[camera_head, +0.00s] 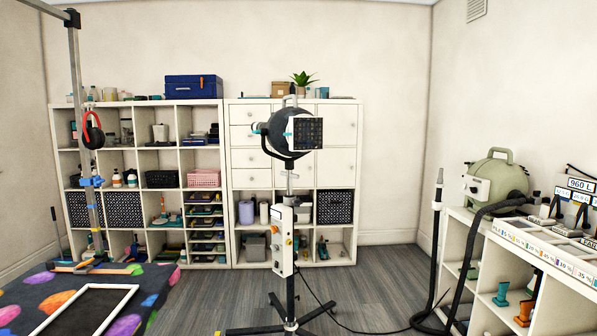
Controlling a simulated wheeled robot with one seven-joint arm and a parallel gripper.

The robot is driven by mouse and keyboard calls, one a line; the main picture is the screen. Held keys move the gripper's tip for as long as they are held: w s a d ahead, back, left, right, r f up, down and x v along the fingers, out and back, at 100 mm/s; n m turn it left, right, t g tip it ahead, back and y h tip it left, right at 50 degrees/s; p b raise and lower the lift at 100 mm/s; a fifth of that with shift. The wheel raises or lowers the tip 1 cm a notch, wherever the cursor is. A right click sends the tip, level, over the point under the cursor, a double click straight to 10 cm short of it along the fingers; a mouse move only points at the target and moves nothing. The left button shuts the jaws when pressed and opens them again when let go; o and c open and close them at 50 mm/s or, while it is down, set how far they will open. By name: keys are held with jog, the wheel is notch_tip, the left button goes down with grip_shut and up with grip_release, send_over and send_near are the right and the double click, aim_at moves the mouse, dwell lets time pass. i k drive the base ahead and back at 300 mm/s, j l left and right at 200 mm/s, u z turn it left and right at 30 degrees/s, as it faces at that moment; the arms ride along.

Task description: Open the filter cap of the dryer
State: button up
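A dark, rounded dryer (285,131) sits on top of a wheeled stand (291,230) in the middle of the room. A black square grille in a white frame (306,133) covers its right side; it appears flush with the body. I cannot tell for certain whether this is the filter cap. A second, pale green machine (497,182) with a black hose stands on the white shelf at the right; a white block is on its left end. My gripper does not show in this view.
Grey floor (205,295) lies open around the stand, with a cable running right. A grooming table (150,285) with a patterned top and a post is at the left. White shelves (229,200) line the back wall. A black hose (450,250) hangs down at the right.

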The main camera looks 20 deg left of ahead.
aim_at(320, 122)
jog(key=i+l+u, duration=0.1)
jog(key=i+u, duration=0.25)
jog(key=i, duration=1.4)
